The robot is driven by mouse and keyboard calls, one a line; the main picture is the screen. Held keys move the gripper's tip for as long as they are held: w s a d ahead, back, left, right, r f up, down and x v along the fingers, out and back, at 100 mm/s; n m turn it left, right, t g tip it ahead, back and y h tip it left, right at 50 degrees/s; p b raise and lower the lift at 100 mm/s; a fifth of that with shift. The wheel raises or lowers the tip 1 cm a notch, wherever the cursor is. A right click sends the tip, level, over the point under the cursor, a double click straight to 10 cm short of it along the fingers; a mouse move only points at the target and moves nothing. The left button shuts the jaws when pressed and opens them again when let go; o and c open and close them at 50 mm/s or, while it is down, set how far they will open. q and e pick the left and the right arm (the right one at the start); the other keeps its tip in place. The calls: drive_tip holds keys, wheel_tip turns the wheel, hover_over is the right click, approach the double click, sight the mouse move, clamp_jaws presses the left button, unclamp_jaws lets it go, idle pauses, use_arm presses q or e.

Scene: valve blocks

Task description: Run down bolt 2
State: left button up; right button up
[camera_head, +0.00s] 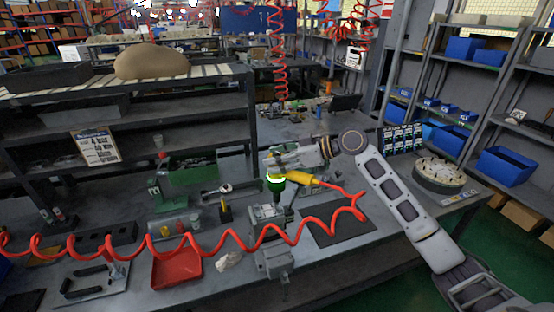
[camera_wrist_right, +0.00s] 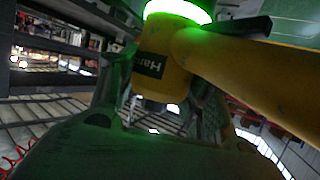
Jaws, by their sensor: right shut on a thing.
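My right gripper (camera_head: 279,170) is shut on a yellow power tool (camera_head: 303,180) with a bright green lit ring; the tool also fills much of the right wrist view (camera_wrist_right: 245,65). The tool points down over a grey metal valve block (camera_head: 266,212), which sits on a vise (camera_head: 274,260) at the bench's front edge. The tool's lower end is close to the block's top right side; I cannot tell whether it touches a bolt. Bolt 2 cannot be told apart at this size. My left gripper is not in view.
A red coiled hose (camera_head: 205,238) runs from the left across the front of the block to the tool. A red tray (camera_head: 177,268) lies left of the vise. A dark mat (camera_head: 338,230) to the right is mostly clear. A round tray of parts (camera_head: 440,176) stands farther right.

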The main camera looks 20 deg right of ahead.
drive_tip(key=shift+s+f+b, duration=0.1)
drive_tip(key=shift+f+b, duration=0.3)
drive_tip(key=shift+f, duration=0.35)
idle(5.0)
drive_tip(key=shift+r+p, duration=0.3)
drive_tip(key=shift+r, duration=0.15)
idle(0.4)
drive_tip(key=shift+r, duration=0.4)
idle(0.3)
